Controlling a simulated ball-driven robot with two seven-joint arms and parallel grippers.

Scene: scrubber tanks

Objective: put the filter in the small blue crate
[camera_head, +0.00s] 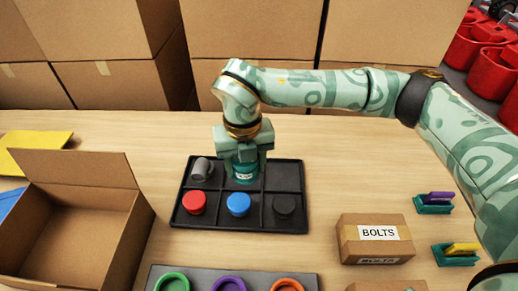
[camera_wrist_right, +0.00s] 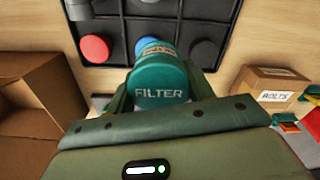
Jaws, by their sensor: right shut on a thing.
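The filter is a teal cylinder labelled FILTER (camera_wrist_right: 160,88), seen close up in the wrist view. In the head view its teal side with a white label (camera_head: 245,175) shows under my right gripper (camera_head: 246,164). My right gripper is shut on it, pointing down over the back middle compartment of the black tray (camera_head: 225,224). I cannot tell whether the filter touches the tray floor. A blue edge (camera_head: 9,201) shows at the far left, cut off by the picture and the cardboard box; I cannot tell whether it is the small blue crate. My left gripper is not in view.
The tray holds a grey cylinder (camera_head: 203,170) and red (camera_head: 194,202), blue (camera_head: 238,204) and black (camera_head: 284,206) round pieces. An open cardboard box (camera_head: 92,167) stands left, a BOLTS box (camera_head: 375,251) right. Big cartons (camera_head: 250,28) line the back. A ringed panel (camera_head: 190,272) lies in front.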

